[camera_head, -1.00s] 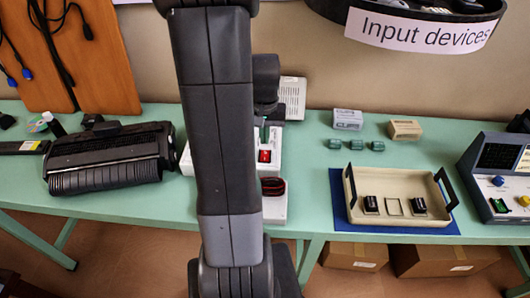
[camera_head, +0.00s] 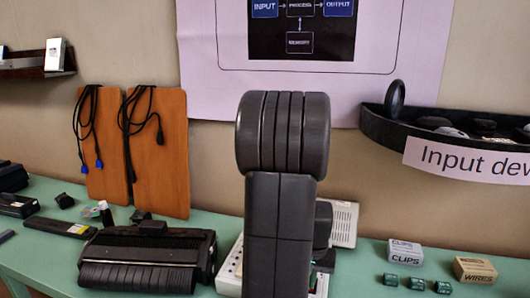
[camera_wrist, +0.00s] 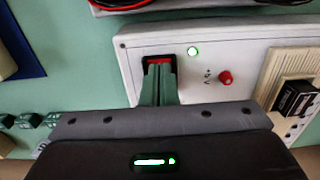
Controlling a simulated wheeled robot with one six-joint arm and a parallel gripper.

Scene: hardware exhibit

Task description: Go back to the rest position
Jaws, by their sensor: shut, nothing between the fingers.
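My gripper (camera_wrist: 159,82) shows in the wrist view, its two fingers close together with nothing between them. Its tips are at a black-framed switch with a red part (camera_wrist: 158,60) on a white panel (camera_wrist: 270,42); whether they touch it I cannot tell. The panel also has a lit green lamp (camera_wrist: 193,50) and a red knob (camera_wrist: 225,77). In the head view my upright arm hides most of the white panel (camera_head: 230,272) and the gripper's fingers.
A black printer-like device (camera_head: 145,262) stands left of my arm. Orange boards (camera_head: 158,150) with cables lean on the wall.

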